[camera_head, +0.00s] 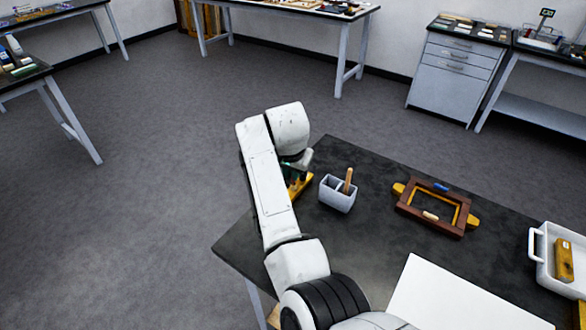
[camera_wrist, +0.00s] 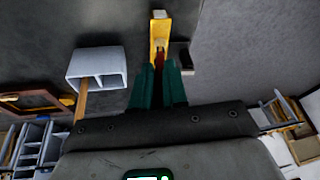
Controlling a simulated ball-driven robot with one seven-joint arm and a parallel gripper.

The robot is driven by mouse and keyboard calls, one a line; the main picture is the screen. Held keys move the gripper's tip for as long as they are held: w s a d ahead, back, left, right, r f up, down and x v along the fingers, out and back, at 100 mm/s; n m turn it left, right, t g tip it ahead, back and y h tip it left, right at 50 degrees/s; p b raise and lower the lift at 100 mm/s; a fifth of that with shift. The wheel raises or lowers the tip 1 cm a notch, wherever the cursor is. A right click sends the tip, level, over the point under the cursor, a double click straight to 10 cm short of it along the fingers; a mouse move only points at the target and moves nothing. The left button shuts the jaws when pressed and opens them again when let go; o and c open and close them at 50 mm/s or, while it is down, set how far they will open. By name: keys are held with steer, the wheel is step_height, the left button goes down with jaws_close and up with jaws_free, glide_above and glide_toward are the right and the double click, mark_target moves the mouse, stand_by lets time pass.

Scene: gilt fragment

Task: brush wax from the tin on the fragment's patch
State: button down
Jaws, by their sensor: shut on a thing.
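A grey divided holder (camera_head: 337,197) with a wooden handle (camera_head: 348,180) stands right of my gripper. Farther right are a brown and gilt frame (camera_head: 434,222), a white board (camera_head: 450,300) and a white tray (camera_head: 541,262) holding a gilt piece (camera_head: 564,260). Dark tabletop between them is clear.

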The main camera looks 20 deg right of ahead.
steer(key=shift+w+d+f, duration=0.1)
steer(key=shift+w+d, duration=0.05)
steer(key=shift+d, duration=0.1)
steer(key=shift+w+d, duration=0.15)
steer(key=shift+d, duration=0.05)
steer(key=shift+s+a+r+p, duration=0.25)
steer(key=shift+a+p, duration=0.15)
steer(key=shift+p, duration=0.15)
steer(key=shift+s+a+f+p, duration=0.1)
steer(key=shift+s+a+p, duration=0.45)
steer(key=shift+a, duration=0.2)
stand_by(0.8)
